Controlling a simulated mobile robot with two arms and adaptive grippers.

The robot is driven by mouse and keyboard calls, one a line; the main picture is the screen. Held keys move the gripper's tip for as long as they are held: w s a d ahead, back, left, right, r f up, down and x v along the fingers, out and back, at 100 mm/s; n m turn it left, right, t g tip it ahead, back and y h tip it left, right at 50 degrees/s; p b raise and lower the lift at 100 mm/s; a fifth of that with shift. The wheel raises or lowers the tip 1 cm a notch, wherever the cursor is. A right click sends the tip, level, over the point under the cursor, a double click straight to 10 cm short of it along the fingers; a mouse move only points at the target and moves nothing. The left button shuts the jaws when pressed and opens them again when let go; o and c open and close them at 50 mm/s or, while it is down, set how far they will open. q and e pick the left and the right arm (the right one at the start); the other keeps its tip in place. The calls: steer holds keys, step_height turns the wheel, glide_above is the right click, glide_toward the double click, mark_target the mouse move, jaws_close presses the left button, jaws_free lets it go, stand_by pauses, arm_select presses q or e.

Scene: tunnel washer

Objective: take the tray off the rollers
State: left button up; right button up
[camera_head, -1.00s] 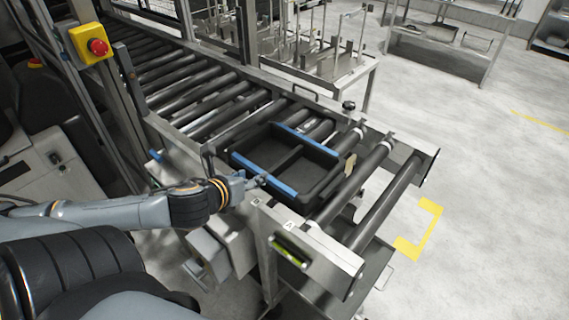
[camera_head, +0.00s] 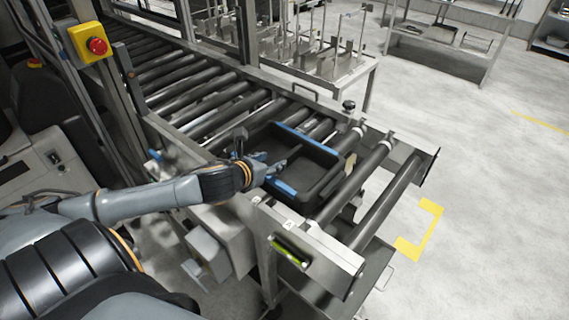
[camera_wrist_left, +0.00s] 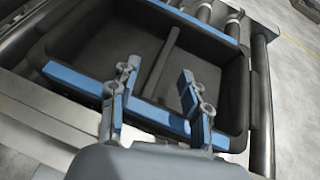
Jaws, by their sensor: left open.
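A black tray (camera_head: 318,187) with a divider and blue strips along two opposite rims sits on the rollers near the conveyor's end. My left gripper (camera_head: 275,166) is at the tray's near blue rim, partly covering it. In the left wrist view the gripper (camera_wrist_left: 153,92) is open, its two fingers apart over the near blue strip (camera_wrist_left: 160,116). The tray (camera_wrist_left: 222,78) looks empty there. I cannot tell whether the fingers touch the rim. My right gripper is not in view.
The roller conveyor (camera_head: 190,84) runs to the upper left, with bare rollers (camera_head: 385,205) at its right end. A red emergency button (camera_head: 97,46) is on a post at the left. A steel rack table (camera_head: 335,70) stands behind. The floor to the right is clear.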

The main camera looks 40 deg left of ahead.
mark_target(284, 158)
arm_select(q)
steer(key=shift+w+f, duration=0.25)
steer(key=shift+w, duration=0.3)
steer(key=x, duration=0.2)
steer(key=p+x, duration=0.1)
steer(key=x, duration=0.1)
steer(key=shift+d, duration=0.25)
steer(key=shift+w+f+p, duration=0.3)
steer(key=shift+w+f, duration=0.15)
steer(key=shift+w, duration=0.05)
steer(key=shift+c, duration=0.4)
jaws_close()
